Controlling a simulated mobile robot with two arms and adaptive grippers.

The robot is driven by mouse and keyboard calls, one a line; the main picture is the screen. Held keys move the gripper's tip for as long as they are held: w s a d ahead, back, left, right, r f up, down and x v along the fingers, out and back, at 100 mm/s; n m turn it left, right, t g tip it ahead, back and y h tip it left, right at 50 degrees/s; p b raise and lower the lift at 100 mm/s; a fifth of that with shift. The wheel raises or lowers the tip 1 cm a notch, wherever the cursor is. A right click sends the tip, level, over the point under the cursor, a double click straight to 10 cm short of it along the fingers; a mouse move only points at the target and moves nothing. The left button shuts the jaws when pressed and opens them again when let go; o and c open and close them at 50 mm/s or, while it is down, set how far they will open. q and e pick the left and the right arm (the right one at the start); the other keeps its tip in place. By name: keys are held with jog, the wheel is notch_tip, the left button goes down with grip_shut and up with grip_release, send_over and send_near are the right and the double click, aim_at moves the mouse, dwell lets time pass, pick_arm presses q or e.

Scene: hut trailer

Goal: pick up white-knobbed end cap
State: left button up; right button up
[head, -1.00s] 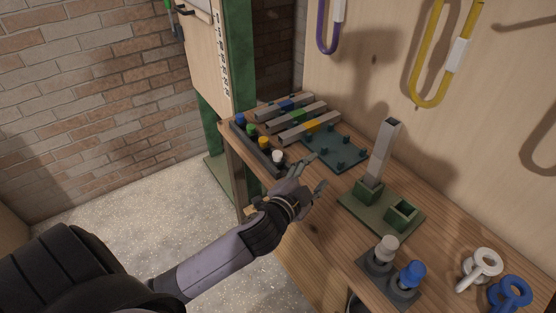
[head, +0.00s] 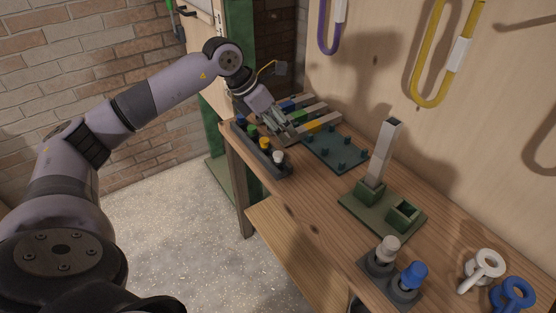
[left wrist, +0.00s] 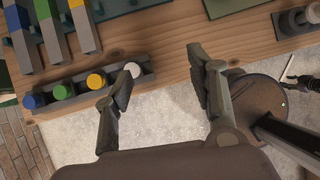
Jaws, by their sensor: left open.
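The white-knobbed end cap (head: 278,157) stands at the near right end of a dark rack (head: 251,149), in line with blue, green and yellow-knobbed caps. In the left wrist view the white knob (left wrist: 132,70) shows beside the left-hand finger, partly covered by it. My left gripper (head: 290,131) is above the table behind the rack in the head view, pointing down, apart from the white cap as far as I can tell. In the left wrist view its fingers (left wrist: 162,84) are spread with nothing between them.
Banded grey bars (head: 322,122) lie behind the rack, close to my left gripper. A pegged plate (head: 328,153) is beside them. A green socket base (head: 361,212) holds an upright grey tube (head: 385,150). White and blue knobbed parts stand front right. Bare wood lies right of the rack.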

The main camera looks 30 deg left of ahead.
pick_arm(q)
jog(key=s+a+y, duration=0.1)
jog(key=a+y, duration=0.1)
jog(key=a, duration=0.3)
jog(key=p, duration=0.2)
send_near(278, 154)
jog(key=shift+n+g, duration=0.3)
jog(key=x, duration=0.5)
jog(key=shift+w+r, duration=0.1)
jog(key=shift+w, duration=0.15)
jog(key=shift+p+x, duration=1)
jog(key=shift+x, duration=1.75)
jog(key=shift+c, duration=0.4)
jog(key=shift+a+r, duration=0.1)
jog(key=c, duration=0.9)
